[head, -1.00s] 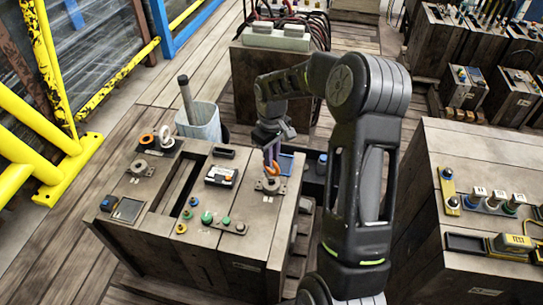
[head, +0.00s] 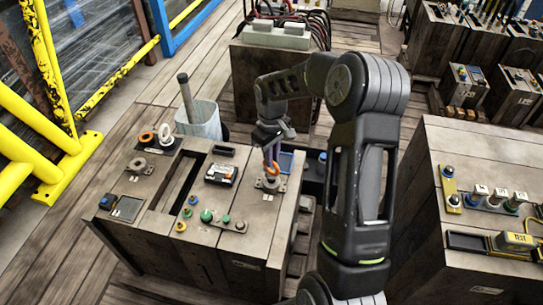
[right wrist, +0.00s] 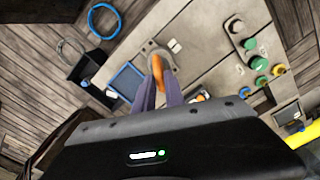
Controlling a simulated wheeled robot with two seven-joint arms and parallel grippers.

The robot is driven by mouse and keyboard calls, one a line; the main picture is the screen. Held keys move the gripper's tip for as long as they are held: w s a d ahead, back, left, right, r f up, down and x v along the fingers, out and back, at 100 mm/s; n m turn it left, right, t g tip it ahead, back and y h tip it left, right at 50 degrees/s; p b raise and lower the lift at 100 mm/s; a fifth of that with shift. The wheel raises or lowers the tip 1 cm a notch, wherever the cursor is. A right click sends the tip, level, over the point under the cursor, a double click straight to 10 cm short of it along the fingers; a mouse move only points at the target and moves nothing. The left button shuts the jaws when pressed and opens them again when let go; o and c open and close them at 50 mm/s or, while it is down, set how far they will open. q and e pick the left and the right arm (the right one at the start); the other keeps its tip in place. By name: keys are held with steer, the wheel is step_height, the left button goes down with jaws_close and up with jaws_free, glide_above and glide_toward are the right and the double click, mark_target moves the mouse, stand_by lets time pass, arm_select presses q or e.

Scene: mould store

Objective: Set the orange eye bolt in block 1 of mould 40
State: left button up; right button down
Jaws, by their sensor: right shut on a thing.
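My right gripper (head: 270,152) points down at the right end of the near bench and is shut on the orange eye bolt (head: 273,166). The eye bolt also shows between the purple fingers in the right wrist view (right wrist: 158,70). Its ring is upright, directly over a round grey metal block (head: 270,184), which shows in the right wrist view too (right wrist: 160,54). The fingers hide part of the bolt, and I cannot tell how deep its shank sits. A similar grey block (head: 139,166) is at the bench's left. My left gripper is out of view.
An orange ring (head: 146,139) and a white ring (head: 165,133) stand at the bench's back left. Green and yellow knobs (head: 207,216) line its front. A bucket (head: 200,120) stands behind the bench.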

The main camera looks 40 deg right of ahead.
steer(key=shift+f+b, duration=0.5)
steer(key=shift+f, duration=0.3)
stand_by(0.7)
steer(key=c, duration=1.3)
jaws_free()
step_height(320, 180, up, 8)
steer(key=shift+f, duration=0.1)
steer(key=shift+s, duration=0.1)
